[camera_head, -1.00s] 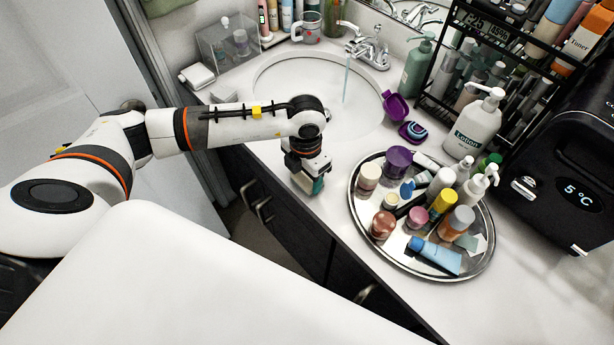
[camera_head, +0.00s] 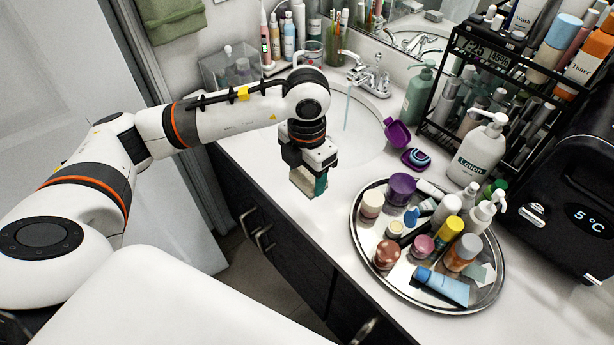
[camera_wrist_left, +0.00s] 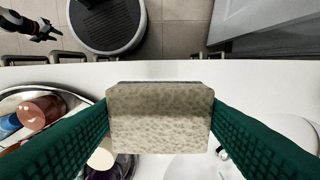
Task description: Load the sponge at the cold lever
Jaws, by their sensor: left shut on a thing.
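My left gripper (camera_head: 309,186) is shut on a tan, pitted sponge (camera_wrist_left: 160,118). The sponge sits between the green finger pads in the left wrist view; in the head view its tan edge (camera_head: 302,182) shows below the wrist. The gripper holds it above the counter's front edge, in front of the sink. The chrome faucet (camera_head: 370,74) stands behind the basin with water running from its spout. I cannot tell which of its levers is the cold one. A small dark gripper, likely my right one, shows at the upper left of the left wrist view (camera_wrist_left: 40,32); its opening is unclear.
A round metal tray (camera_head: 360,245) crowded with bottles and jars stands right of the gripper. An open purple case (camera_head: 396,133) lies at the basin's right edge. A lotion bottle (camera_head: 481,152) and a black rack (camera_head: 455,110) are farther right. The basin (camera_head: 365,145) is clear.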

